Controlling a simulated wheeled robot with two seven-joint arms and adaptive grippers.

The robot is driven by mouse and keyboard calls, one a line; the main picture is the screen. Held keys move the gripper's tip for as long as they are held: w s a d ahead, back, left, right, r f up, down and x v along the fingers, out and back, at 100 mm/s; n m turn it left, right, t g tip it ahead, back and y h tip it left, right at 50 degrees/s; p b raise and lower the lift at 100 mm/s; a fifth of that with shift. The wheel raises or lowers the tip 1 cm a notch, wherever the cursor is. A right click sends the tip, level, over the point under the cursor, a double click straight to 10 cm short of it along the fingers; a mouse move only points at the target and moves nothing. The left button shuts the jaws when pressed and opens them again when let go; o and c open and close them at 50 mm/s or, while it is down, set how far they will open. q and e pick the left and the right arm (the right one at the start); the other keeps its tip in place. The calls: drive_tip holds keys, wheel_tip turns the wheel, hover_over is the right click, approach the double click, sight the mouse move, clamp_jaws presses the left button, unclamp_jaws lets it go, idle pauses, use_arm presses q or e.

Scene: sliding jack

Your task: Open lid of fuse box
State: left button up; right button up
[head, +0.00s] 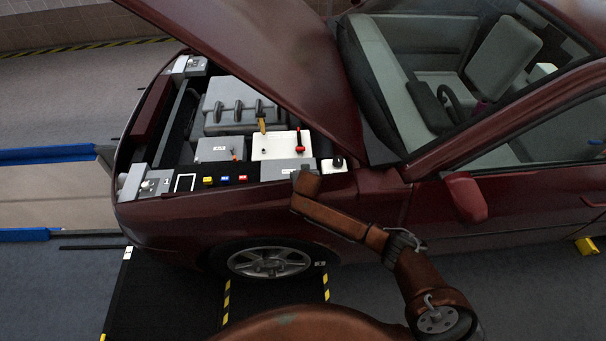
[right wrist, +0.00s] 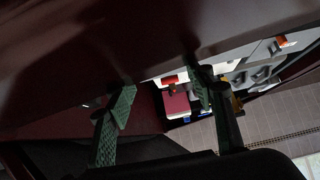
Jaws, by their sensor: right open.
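The engine bay of the dark red car is open in the head view. A white box (head: 281,146) with a red handle-like part on top sits near the bay's near right side. A grey box (head: 220,149) with small lettering sits left of it. I cannot tell which of them is the fuse box; both look closed. My right gripper (head: 305,178) is at the fender edge, just below and right of the white box, apparently not touching it. In the right wrist view its green fingers (right wrist: 160,84) are spread and empty. My left gripper is not in view.
The raised hood (head: 262,58) slopes over the bay and limits room above. A grey engine cover (head: 235,104) lies behind the boxes. Small yellow, blue and red parts line the near edge. The windshield (head: 368,85) is to the right.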

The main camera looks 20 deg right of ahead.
drive_tip(key=shift+x, duration=1.2)
drive_tip(key=shift+w+f, duration=0.1)
drive_tip(key=shift+f, duration=0.05)
drive_tip(key=shift+w, duration=0.1)
drive_tip(key=c, duration=0.8)
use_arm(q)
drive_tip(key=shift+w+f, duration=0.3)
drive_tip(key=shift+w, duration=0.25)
use_arm(e)
clamp_jaws()
